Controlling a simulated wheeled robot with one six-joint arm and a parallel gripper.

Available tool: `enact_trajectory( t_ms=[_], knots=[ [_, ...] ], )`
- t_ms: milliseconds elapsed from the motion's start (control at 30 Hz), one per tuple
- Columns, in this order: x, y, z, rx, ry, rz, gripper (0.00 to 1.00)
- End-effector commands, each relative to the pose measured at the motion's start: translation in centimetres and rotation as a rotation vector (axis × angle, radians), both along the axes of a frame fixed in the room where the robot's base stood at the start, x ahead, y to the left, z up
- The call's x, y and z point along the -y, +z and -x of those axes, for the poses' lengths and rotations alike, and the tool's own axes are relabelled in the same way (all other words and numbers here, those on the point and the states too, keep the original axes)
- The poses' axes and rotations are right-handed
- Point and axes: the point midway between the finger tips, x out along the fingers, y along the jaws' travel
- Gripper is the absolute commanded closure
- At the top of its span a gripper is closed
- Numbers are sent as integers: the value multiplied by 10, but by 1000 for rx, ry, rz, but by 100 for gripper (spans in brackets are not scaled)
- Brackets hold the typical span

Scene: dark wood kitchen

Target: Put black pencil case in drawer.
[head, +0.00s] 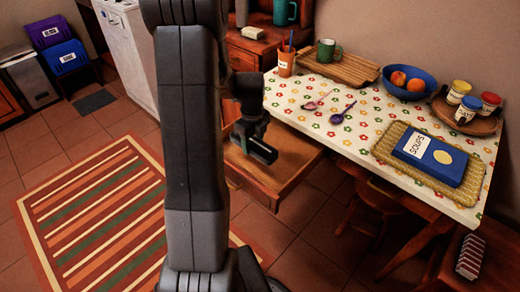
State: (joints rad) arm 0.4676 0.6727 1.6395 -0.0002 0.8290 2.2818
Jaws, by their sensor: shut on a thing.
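My gripper (256,142) is just right of my arm's upright link, over the open drawer (297,163). It is shut on a small dark object, which looks like the black pencil case (264,151). Gripper and case are both dark, so their outlines are hard to separate. The wooden drawer is pulled out below the edge of the table with the flowered cloth. The case appears above the drawer floor; I cannot tell whether it touches it. The visible part of the drawer floor is bare. My arm hides the drawer's left side.
The table (350,125) carries an orange cup (286,62), spoons, a green mug (326,51), a blue fruit bowl (408,83), jars on a tray and a blue soup book (430,158) on a woven mat. A chair (385,200) stands below right. A striped rug (95,215) lies left.

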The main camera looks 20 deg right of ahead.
Motion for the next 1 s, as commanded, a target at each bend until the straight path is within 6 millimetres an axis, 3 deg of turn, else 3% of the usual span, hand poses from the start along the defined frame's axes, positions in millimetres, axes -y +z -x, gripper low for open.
enact_trajectory(
  t_ms=[100, 333, 500, 900, 933, 1000],
  knots=[
    [0, -23, 1, -3, 0, -2, 75],
    [0, -41, 0, -1, 0, -1, 75],
    [0, -66, 1, -3, 0, -2, 75],
    [0, -73, 0, 0, 0, 0, 75],
    [0, -72, 0, 0, 0, 0, 46],
    [0, -72, 0, 0, 0, 0, 33]
  ],
)
